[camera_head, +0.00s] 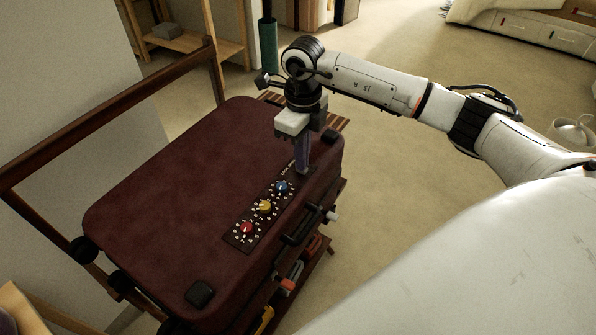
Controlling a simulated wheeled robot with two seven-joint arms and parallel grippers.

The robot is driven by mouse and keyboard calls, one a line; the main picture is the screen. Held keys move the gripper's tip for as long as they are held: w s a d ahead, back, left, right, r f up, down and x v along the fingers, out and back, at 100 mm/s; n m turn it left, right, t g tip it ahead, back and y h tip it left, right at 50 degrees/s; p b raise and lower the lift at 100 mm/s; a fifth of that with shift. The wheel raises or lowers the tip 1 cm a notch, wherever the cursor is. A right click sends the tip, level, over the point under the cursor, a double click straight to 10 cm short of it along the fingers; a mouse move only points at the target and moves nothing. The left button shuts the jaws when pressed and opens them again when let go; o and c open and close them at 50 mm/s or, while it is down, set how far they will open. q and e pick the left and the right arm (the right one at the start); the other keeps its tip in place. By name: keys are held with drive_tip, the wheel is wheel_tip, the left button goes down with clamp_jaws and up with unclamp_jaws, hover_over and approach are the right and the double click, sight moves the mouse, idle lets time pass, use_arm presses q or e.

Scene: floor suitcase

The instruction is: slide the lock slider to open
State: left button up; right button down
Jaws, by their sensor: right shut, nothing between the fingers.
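A dark red suitcase (170,205) lies flat on a low wooden rack. A black lock panel (238,238) near its right edge carries a red dial (247,228), a yellow dial (264,206) and a blue dial (282,187). My right gripper (302,170) points down at the far end of the panel, just beyond the blue dial, shut with nothing in it. Its fingertips hide the lock slider area; whether they touch it I cannot tell. My left gripper is not in view.
A black handle (300,225) sticks out at the suitcase's right side. A wooden rail (110,115) rises behind the suitcase on the left, near a wall. Items lie on the rack's lower level. Carpet (400,160) to the right is clear.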

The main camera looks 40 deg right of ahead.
drive_tip(key=shift+w+d+f, duration=0.15)
drive_tip(key=shift+d+f, duration=0.05)
drive_tip(key=shift+d, duration=0.4)
drive_tip(key=shift+w+d+r, duration=0.1)
drive_tip(key=shift+d, duration=0.1)
drive_tip(key=shift+r, duration=0.1)
drive_tip(key=shift+r+p, duration=0.5)
drive_tip(key=shift+r, duration=0.15)
wheel_tip(320, 180, up, 5)
drive_tip(key=p, duration=0.3)
drive_tip(key=shift+a+f, duration=0.1)
drive_tip(key=shift+f, duration=0.1)
